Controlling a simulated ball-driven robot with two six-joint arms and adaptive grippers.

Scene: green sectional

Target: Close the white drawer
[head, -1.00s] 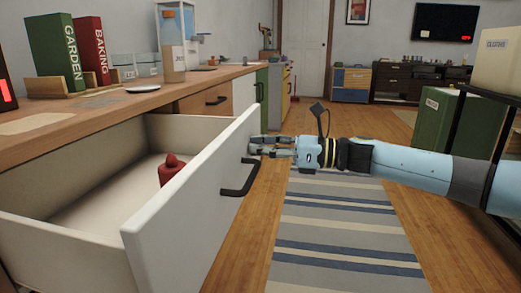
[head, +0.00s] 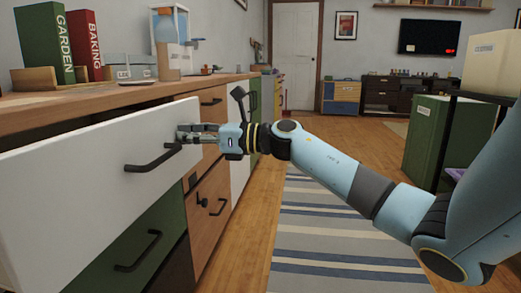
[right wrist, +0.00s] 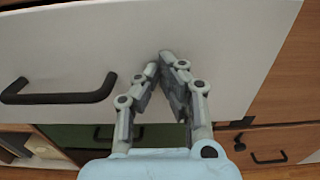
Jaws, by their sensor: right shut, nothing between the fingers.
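The white drawer (head: 75,185) is at the left in the head view, with its black handle (head: 153,158) on the front. Its front stands a little out from the cabinet, below the countertop, and its inside is hidden. My right gripper (head: 181,133) is shut and empty, with its fingertips at the drawer front near the right end, above and right of the handle. In the right wrist view, the closed fingertips (right wrist: 167,58) point at the white front (right wrist: 230,45), right of the handle (right wrist: 58,97). They look in contact, but I cannot be certain. My left gripper is not in view.
A green drawer (head: 130,245) and wooden drawers (head: 210,205) lie below and beside the white one. The wooden countertop (head: 110,98) holds books (head: 85,45) and a bottle. A striped rug (head: 320,235) covers open floor at the right.

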